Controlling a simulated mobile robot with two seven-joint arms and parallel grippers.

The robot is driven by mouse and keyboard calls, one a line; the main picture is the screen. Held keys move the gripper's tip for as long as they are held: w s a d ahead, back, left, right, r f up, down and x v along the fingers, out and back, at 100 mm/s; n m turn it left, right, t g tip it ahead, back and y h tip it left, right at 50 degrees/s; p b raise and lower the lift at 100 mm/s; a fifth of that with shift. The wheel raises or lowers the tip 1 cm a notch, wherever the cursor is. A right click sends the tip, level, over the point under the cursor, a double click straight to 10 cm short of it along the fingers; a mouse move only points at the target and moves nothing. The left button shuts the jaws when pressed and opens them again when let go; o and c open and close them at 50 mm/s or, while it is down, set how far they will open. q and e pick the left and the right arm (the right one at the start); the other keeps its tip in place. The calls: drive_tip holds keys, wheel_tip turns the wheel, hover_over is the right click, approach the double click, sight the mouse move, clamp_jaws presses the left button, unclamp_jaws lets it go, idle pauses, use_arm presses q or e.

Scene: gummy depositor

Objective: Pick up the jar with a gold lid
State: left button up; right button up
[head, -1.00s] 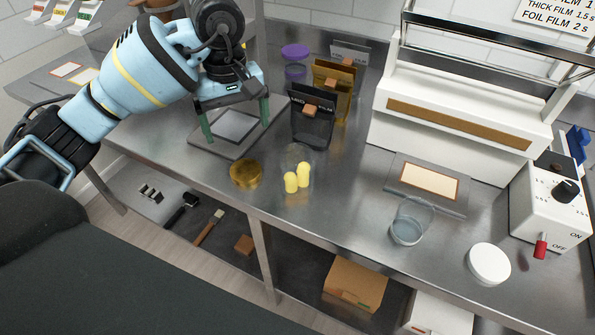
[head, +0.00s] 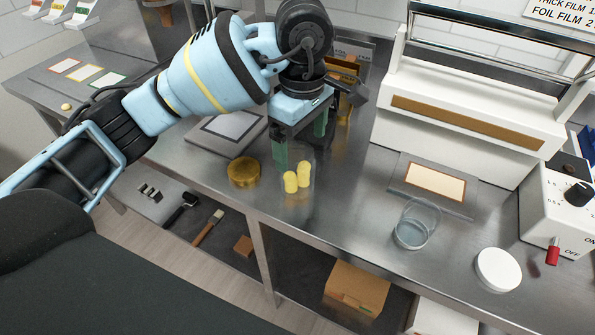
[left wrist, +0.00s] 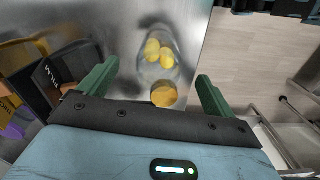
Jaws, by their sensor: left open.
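A clear jar (head: 311,181) with yellow pieces inside stands on the steel table near its front edge. A round gold lid (head: 244,172) lies flat just left of it. My left gripper (head: 300,146) is open, fingers down, at the jar's upper part, partly covering it in the head view. In the left wrist view, the jar (left wrist: 170,47) and the gold lid (left wrist: 164,95) show between and beyond the spread fingers (left wrist: 158,72). I cannot tell whether the fingers are around the jar or still above it.
An open clear jar (head: 412,231) and a white lid (head: 498,269) stand to the right. Behind are a white sealer (head: 465,130) and pouches, partly hidden by my arm. A grey framed pad (head: 230,127) lies left. The table front between the jars is clear.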

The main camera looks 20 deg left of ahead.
sight(299, 164)
use_arm(q)
drive_tip(key=shift+a+f+p, duration=0.15)
drive_tip(key=shift+f, duration=1.55)
drive_tip(key=shift+a+f+p, duration=0.15)
drive_tip(key=shift+f, duration=1.55)
drive_tip(key=shift+c, duration=0.2)
drive_tip(key=c, duration=1)
drive_tip(key=shift+c, duration=0.2)
drive_tip(key=shift+r, duration=0.1)
drive_tip(key=shift+r, duration=0.55)
wheel_tip(299, 164, up, 2)
drive_tip(key=shift+d+r, duration=0.1)
drive_tip(key=shift+r, duration=0.15)
drive_tip(key=s+d, duration=0.2)
drive_tip(key=s, duration=0.5)
drive_tip(key=s+d+r, duration=0.1)
drive_tip(key=s+d, duration=0.2)
drive_tip(key=s, duration=0.5)
drive_tip(key=shift+b, duration=0.3)
